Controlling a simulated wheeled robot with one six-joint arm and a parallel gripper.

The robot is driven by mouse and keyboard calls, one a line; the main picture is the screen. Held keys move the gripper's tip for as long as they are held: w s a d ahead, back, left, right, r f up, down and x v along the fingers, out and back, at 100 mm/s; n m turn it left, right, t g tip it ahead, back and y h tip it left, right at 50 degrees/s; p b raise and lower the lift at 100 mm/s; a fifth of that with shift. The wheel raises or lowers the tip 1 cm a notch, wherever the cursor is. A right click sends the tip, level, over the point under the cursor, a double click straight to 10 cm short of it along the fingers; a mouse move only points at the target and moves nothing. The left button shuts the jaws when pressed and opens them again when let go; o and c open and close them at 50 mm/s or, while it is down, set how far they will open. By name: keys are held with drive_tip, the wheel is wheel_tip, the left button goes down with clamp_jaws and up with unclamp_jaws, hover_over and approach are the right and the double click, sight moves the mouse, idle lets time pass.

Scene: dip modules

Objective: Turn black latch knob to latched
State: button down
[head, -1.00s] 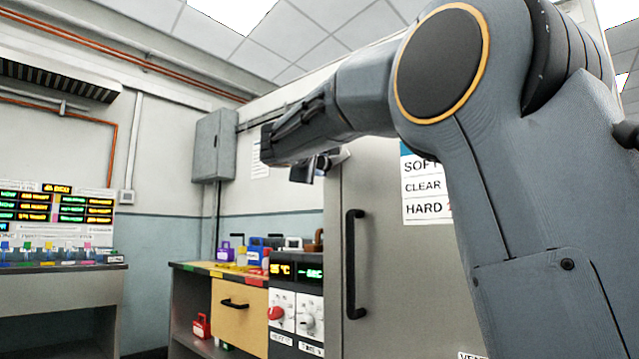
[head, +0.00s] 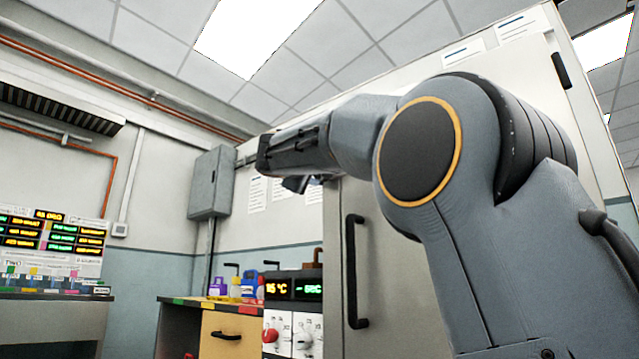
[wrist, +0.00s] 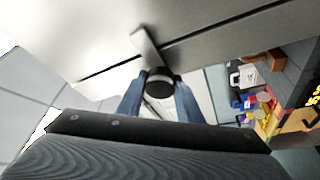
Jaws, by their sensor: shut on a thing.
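The black latch knob (wrist: 159,82) shows in the wrist view as a dark round cap between my two blue-grey fingers. My gripper (wrist: 158,97) is shut on it. A flat light metal latch bar (wrist: 145,45) reaches from the knob toward the pale cabinet face and lies across a dark seam there. In the head view my gripper (head: 302,183) is at the upper left edge of the grey cabinet door (head: 405,275), above its long black handle (head: 352,270). The knob is hidden in the head view by my gripper and arm.
A bench (head: 185,301) with coloured padlocks and a yellow drawer stands left of the cabinet. A control panel (head: 292,325) with a red knob adjoins the door. A grey wall box (head: 211,183) hangs behind my gripper. Open space lies left of my arm.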

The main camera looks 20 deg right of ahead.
drive_tip(key=shift+f, duration=0.1)
idle(0.4)
drive_tip(key=c, duration=1.3)
unclamp_jaws()
drive_tip(key=shift+o, duration=0.2)
drive_tip(key=shift+a, duration=0.1)
drive_tip(key=v, duration=0.7)
drive_tip(key=shift+s+a, duration=0.2)
drive_tip(key=shift+s, duration=0.05)
drive_tip(key=shift+f, duration=0.1)
